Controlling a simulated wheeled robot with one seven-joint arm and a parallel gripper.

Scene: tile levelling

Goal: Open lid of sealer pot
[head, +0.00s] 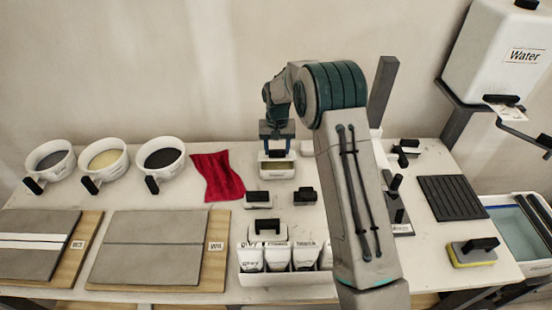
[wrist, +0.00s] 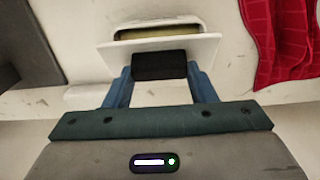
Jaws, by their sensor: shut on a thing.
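The sealer pot (head: 277,171) is a small white box near the back middle of the table in the head view, with blurred lettering on its front. My gripper (head: 277,137) is directly above it, pointing down. In the wrist view, my gripper (wrist: 160,75) has its blue fingers closed on the black handle (wrist: 159,66) of the white lid (wrist: 190,50). The lid is tilted up. Beyond its edge the pot (wrist: 158,29) shows an olive-yellow interior, so the pot is at least partly open. The lid's hinge side is not clear.
A red cloth (head: 217,176) lies left of the pot. Black-handled tools (head: 305,196) lie in front of it. Labelled containers (head: 278,258) stand at the front edge. Three bowls (head: 104,160) stand at the left, and a water tank (head: 497,60) at the right.

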